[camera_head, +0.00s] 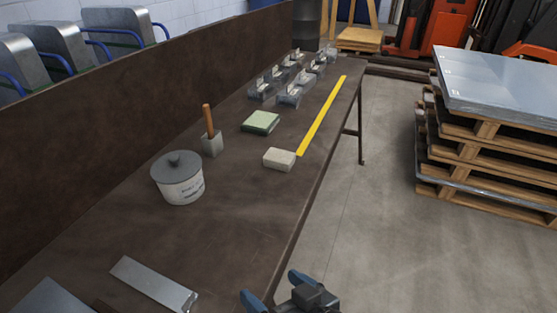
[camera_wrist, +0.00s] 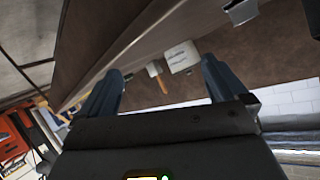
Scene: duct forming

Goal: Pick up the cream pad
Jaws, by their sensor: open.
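The cream pad (camera_head: 279,159) is a small pale block lying flat on the brown bench (camera_head: 235,240), near its right edge in the head view. The green pad (camera_head: 261,122) lies just beyond it. My gripper (camera_head: 274,287) is at the bottom of the head view, by the bench's near right edge, well apart from the cream pad. Its blue fingers are spread in the wrist view (camera_wrist: 161,68), with nothing held between them. I cannot make out the cream pad in the wrist view.
A lidded white pot (camera_head: 181,184) and a wooden-handled tool (camera_head: 209,132) stand left of the pad. A yellow strip (camera_head: 322,116) lies beyond it, with several metal pieces behind. A metal plate (camera_head: 153,284) lies near. A raised back panel (camera_head: 130,110) borders the bench; stacked pallets (camera_head: 485,150) stand right.

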